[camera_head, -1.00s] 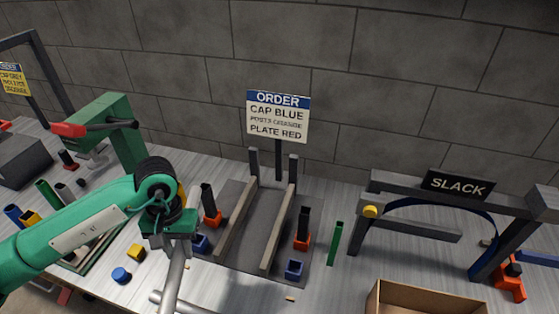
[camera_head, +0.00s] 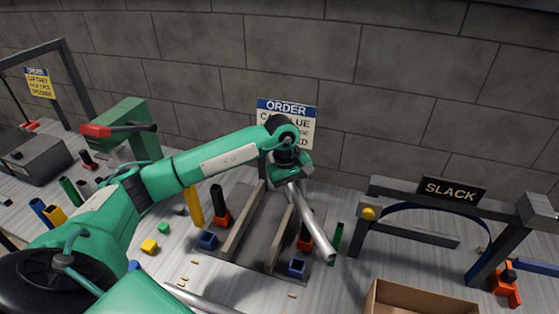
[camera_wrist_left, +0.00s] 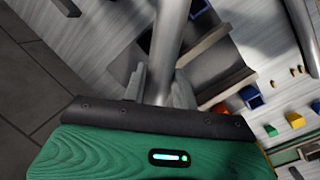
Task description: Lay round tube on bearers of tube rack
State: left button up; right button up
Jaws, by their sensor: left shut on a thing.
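My left gripper (camera_head: 291,172) is shut on a grey round tube (camera_head: 314,223) near its far end. The tube slants over the right part of the tube rack, its near end past the rack's right side. The gripper fingers (camera_wrist_left: 160,88) close around the tube (camera_wrist_left: 170,35) in the left wrist view. The tube rack has a dark base plate (camera_head: 245,255), a left bearer (camera_head: 243,222) and a right bearer (camera_head: 279,238). The tube crosses above the right bearer side; I cannot tell whether it touches. My arm hides part of the rack's back. My right gripper is not in view.
A second grey tube (camera_head: 200,300) lies at the front. A green post (camera_head: 338,236), black posts in orange feet and blue sockets (camera_head: 296,267) stand close by. The order sign (camera_head: 288,108) is behind, the slack frame (camera_head: 440,198) and a cardboard box (camera_head: 415,300) right.

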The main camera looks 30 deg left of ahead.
aim_at(271, 160)
pick_arm(q)
jog(key=w+a+n, duration=0.1)
jog(key=w+a, duration=0.1)
jog(key=w+a+n+t, duration=0.1)
jog(key=w+a+n, duration=0.1)
jog(key=w+a+r+n+t+p, duration=0.1)
jog(key=w+a+n, duration=0.1)
jog(key=shift+a+r, duration=0.1)
jog(key=shift+a, duration=0.2)
jog(key=w+a+f+n, duration=0.1)
jog(key=a, duration=0.1)
jog(key=w+a+f+n+t+y, duration=0.1)
jog(key=a+f+n, duration=0.1)
jog(key=w+a+f+n+t+p, duration=0.1)
jog(key=w+a+n, duration=0.1)
jog(key=a, duration=0.1)
jog(key=shift+f+y, duration=0.3)
jog(key=shift+y, duration=0.1)
jog(key=shift+s+a+f+t+b, duration=0.15)
jog(key=shift+t+b, duration=0.15)
jog(key=shift+b, duration=0.5)
notch_tip(271, 160, down, 10)
jog(key=b, duration=0.8)
jog(key=shift+r+b, duration=0.2)
jog(key=shift+b, duration=0.2)
